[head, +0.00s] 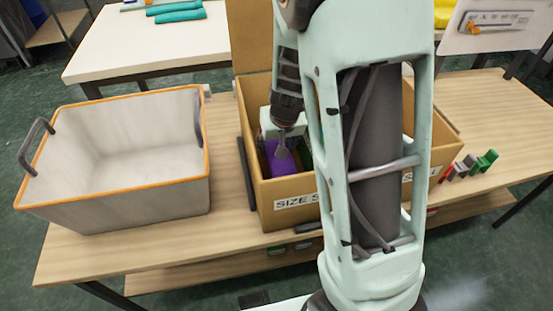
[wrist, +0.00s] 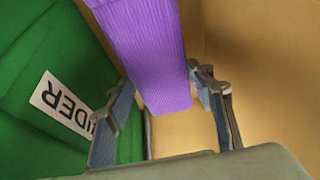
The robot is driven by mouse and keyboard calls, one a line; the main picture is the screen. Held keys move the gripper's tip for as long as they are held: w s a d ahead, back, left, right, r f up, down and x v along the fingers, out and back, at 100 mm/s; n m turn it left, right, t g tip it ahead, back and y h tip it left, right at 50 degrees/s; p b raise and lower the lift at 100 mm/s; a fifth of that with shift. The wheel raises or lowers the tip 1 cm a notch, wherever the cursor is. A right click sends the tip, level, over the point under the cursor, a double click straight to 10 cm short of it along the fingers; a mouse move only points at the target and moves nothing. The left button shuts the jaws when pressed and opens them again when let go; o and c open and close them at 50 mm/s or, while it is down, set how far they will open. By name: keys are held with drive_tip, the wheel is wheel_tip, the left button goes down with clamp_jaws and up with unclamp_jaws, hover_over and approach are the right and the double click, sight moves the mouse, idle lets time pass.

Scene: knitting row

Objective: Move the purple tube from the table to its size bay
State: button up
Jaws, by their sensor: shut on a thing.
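The purple tube (head: 283,160) is inside the cardboard box (head: 285,190), in its left part, behind a front label that reads "SIZE S" before my arm cuts it off. My gripper (head: 276,143) reaches down into the box and is shut on the tube. In the wrist view the ribbed purple tube (wrist: 152,60) lies between my two fingers. A green surface (wrist: 45,110) with a white label ending in "IDER" is to its left, and tan cardboard is to its right. My arm hides the middle of the box and part of its front.
An empty grey bin (head: 120,190) with an orange rim and dark handles stands left of the box on the wooden table (head: 95,255). Small red, grey and green pieces (head: 466,168) lie right of the box. Teal rolls (head: 178,12) lie on a white table behind.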

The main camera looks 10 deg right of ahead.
drive_tip(key=shift+f+b, duration=1.1)
drive_tip(key=shift+f, duration=1.05)
drive_tip(key=shift+f, duration=0.15)
drive_tip(key=o, duration=0.4)
drive_tip(key=shift+o, duration=0.9)
drive_tip(key=shift+r, duration=0.25)
drive_tip(key=p+v, duration=0.7)
drive_tip(key=v, duration=0.5)
drive_tip(key=shift+s, duration=0.1)
